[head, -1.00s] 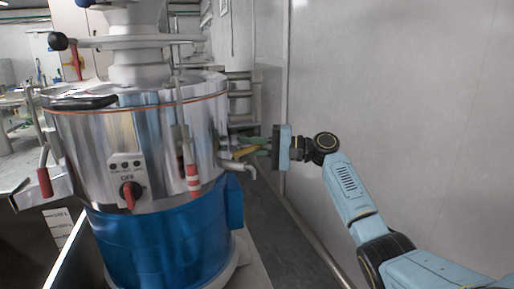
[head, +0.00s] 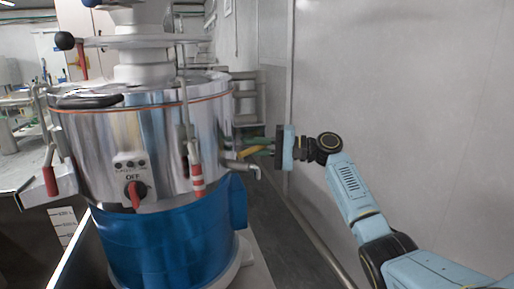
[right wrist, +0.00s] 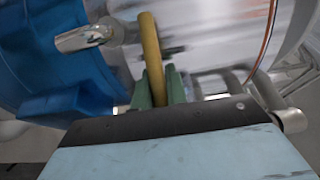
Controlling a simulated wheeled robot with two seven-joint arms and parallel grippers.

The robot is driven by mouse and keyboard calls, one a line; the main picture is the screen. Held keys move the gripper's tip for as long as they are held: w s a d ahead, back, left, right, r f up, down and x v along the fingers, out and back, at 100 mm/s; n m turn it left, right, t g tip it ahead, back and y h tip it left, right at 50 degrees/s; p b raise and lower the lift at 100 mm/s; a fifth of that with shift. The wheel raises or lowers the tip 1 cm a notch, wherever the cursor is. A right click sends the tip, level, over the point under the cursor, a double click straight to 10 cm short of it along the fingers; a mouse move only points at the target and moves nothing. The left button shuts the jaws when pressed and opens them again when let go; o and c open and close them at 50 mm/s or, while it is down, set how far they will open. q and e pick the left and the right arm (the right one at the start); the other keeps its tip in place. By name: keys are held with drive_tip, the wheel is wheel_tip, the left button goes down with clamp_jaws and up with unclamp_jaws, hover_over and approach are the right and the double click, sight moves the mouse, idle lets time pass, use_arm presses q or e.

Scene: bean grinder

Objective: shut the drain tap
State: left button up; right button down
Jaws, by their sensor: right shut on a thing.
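The drain tap is on the right side of the steel drum. Its bent metal spout (head: 243,166) points outward and down, and also shows in the right wrist view (right wrist: 88,38). Its yellow lever (head: 254,151) sticks out toward the wall, above the spout. My right gripper (head: 264,144) comes in from the right and is shut on the lever. In the right wrist view its green fingers (right wrist: 158,88) sit on either side of the yellow lever (right wrist: 152,50), hiding its near end. My left gripper is not in view.
The grinder's steel drum (head: 150,150) stands on a blue base (head: 165,245), with a red knob (head: 134,192) marked OFF and a red-handled lever (head: 196,178) in front. A plain wall (head: 400,90) is close on the right. A narrow strip of floor (head: 285,235) lies between.

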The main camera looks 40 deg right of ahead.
drive_tip(key=shift+a+f+g, duration=0.3)
drive_tip(key=shift+a+f, duration=0.25)
drive_tip(key=shift+f, duration=0.1)
drive_tip(key=c, duration=1.8)
unclamp_jaws()
drive_tip(key=o, duration=0.4)
drive_tip(key=shift+a+r, duration=0.15)
drive_tip(key=shift+a, duration=0.05)
drive_tip(key=shift+d+r, duration=0.1)
drive_tip(key=shift+d, duration=0.2)
drive_tip(key=shift+s+d, duration=0.35)
drive_tip(key=shift+d, duration=0.15)
drive_tip(key=v, duration=1.3)
drive_tip(key=shift+f, duration=0.3)
drive_tip(key=shift+w, duration=0.1)
